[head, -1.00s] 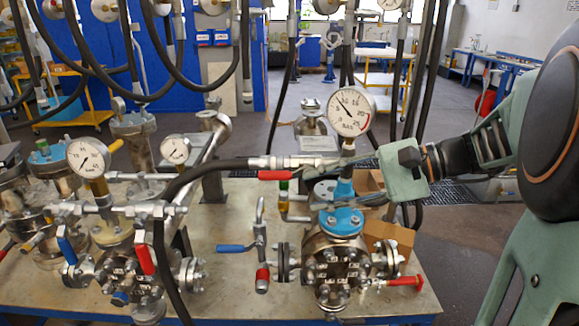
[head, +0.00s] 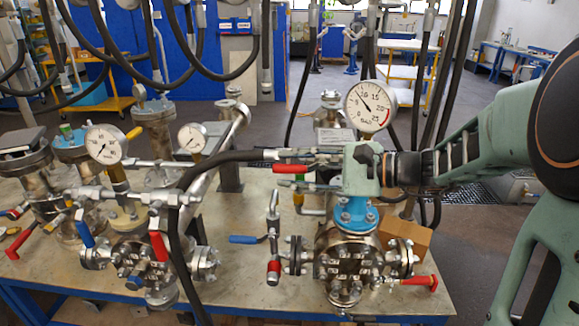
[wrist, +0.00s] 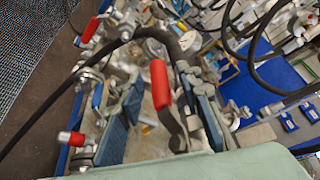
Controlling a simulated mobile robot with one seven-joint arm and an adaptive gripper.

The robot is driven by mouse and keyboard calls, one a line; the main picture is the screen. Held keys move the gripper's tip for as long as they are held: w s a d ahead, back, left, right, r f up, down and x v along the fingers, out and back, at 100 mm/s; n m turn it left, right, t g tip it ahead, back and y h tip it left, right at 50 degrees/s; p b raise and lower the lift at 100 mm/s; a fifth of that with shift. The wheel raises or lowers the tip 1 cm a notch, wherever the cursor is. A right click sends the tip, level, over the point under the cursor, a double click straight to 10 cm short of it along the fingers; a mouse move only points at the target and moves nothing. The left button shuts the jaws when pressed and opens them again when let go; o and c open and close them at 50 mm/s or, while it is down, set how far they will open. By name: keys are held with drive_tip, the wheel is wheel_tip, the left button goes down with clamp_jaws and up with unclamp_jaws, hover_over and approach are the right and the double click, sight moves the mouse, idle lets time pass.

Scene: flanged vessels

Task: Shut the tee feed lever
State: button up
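A red lever handle (head: 292,168) lies level just below the metal end of a black hose (head: 225,158), above the right vessel (head: 345,262); no label shows whether it is the tee feed lever. My gripper (head: 318,168) reaches in from the right, beside the blue vessel top and below the gauge. In the wrist view the red handle (wrist: 160,85) stands between the two spread blue-padded fingers of my gripper (wrist: 164,92). Gaps show on both sides of the handle, so the fingers look open. The lever's pivot is partly hidden.
A pressure gauge (head: 370,105) stands close above my gripper. A blue lever (head: 243,239) and another red lever (head: 420,282) are lower on the piping. The left vessel (head: 135,255) has more levers and gauges. Black hoses hang behind. A cardboard box (head: 408,236) stands at the right.

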drive_tip(key=shift+w+a+f, duration=0.1)
drive_tip(key=shift+w+a, duration=0.05)
drive_tip(key=shift+a, duration=0.25)
drive_tip(key=shift+c, duration=0.4)
clamp_jaws()
